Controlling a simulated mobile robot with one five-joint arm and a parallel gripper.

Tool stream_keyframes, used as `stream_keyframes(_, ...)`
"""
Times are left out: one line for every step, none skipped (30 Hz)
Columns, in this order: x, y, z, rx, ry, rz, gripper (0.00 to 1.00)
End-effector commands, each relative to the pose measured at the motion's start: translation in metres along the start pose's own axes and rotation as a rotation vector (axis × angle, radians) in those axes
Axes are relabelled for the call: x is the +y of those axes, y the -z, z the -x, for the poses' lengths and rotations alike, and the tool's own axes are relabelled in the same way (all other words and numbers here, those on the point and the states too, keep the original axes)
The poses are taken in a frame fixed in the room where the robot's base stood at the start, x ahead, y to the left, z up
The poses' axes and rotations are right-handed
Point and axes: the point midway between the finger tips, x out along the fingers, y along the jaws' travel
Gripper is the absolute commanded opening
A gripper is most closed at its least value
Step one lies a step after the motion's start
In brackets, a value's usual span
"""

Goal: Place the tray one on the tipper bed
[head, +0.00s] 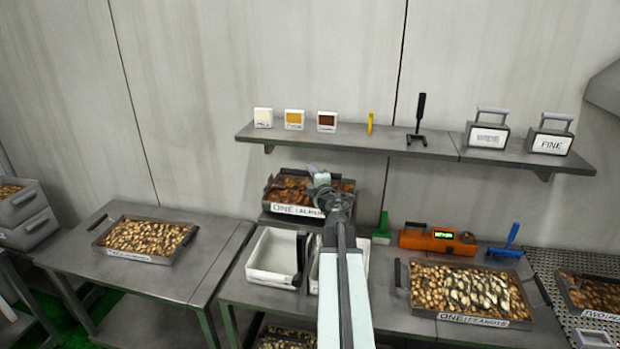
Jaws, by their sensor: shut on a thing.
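A dark tray of brown nuts (295,210) labelled ONE, with the rest of its label partly hidden, is at the middle, below the wall shelf. My gripper (318,178) is at this tray, right of its middle, and is shut on it. My wrist and arm hide part of its front and right side. A grey ledge (272,218) shows just under the tray; I cannot tell whether the tray rests on it or whether it is the tipper bed. Another tray (452,317), labelled ONE with peanuts, lies on the right table.
White bins (270,278) stand in front of the held tray. A wall shelf (350,142) runs above. Another nut tray (150,256) lies on the left table.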

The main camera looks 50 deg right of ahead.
Motion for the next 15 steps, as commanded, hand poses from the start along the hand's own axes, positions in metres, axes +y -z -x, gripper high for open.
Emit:
stream_keyframes(-0.001,0.000,0.000,0.000,0.000,-0.001,0.00)
stream_keyframes(0.000,0.001,0.000,0.001,0.000,-0.001,0.00)
stream_keyframes(0.000,0.001,0.000,0.001,0.000,-0.001,0.00)
stream_keyframes(-0.002,0.001,0.000,0.001,0.000,-0.001,0.00)
stream_keyframes(-0.005,0.001,0.000,0.001,0.000,-0.001,0.00)
stream_keyframes(-0.010,0.001,0.000,0.001,0.000,-0.001,0.00)
stream_keyframes(-0.015,0.001,0.000,0.001,0.000,-0.001,0.00)
stream_keyframes(-0.019,0.001,0.000,0.001,0.000,-0.001,0.00)
stream_keyframes(-0.026,0.001,0.000,0.001,0.000,-0.001,0.00)
stream_keyframes(-0.031,0.001,0.000,0.001,0.000,-0.001,0.00)
stream_keyframes(-0.035,0.001,0.000,0.001,0.000,-0.001,0.00)
stream_keyframes(-0.038,0.001,0.000,0.001,0.000,-0.001,0.00)
stream_keyframes(-0.040,0.001,0.000,0.002,0.000,-0.001,0.00)
stream_keyframes(-0.040,0.001,0.000,0.002,0.000,-0.001,0.00)
stream_keyframes(-0.038,0.002,0.000,0.002,0.000,-0.001,0.00)
